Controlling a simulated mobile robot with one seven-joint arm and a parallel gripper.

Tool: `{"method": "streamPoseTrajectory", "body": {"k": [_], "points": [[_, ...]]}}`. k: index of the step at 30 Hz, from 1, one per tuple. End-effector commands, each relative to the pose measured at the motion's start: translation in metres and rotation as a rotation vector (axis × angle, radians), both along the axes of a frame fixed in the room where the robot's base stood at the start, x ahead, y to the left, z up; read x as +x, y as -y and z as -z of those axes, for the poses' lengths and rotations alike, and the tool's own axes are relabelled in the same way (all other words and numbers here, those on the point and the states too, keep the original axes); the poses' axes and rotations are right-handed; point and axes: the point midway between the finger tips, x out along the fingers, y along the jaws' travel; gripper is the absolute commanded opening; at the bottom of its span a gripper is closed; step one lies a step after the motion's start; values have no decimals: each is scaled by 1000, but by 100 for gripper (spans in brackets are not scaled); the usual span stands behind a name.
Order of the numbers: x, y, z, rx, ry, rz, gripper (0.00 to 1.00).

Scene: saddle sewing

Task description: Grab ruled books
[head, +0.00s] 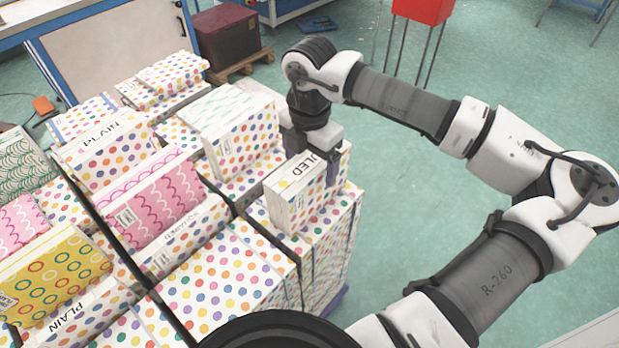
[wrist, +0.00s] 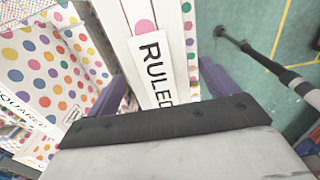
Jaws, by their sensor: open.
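The ruled books (head: 295,200) form a white, dotted block with a "RULED" label on its top strip, standing at the right end of the pile. In the wrist view the ruled books (wrist: 160,60) lie between my two purple fingers, with the label running down toward the palm. My gripper (head: 318,158) is over their far end, pointing down and open, one finger on each side. In the wrist view my gripper (wrist: 163,85) shows a gap between the fingers and the books; contact cannot be confirmed. The fingertips' lower ends are partly hidden.
A taller dotted stack (head: 235,125) stands just left of my gripper. Green floor (head: 420,210) is open to the right. A red box on legs (head: 424,10) stands behind.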

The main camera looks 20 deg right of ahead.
Motion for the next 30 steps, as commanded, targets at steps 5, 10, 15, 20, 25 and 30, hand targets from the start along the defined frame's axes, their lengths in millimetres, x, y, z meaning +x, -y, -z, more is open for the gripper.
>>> {"method": "streamPoseTrajectory", "body": {"k": [5, 10, 15, 20, 25, 30], "points": [[0, -1, 11, 1, 1, -2, 86], [0, -1, 11, 1, 1, -2, 86], [0, -1, 11, 1, 1, -2, 64], [0, -1, 10, 1, 1, -2, 43], [0, -1, 10, 1, 1, -2, 21], [0, -1, 10, 1, 1, -2, 0]]}}
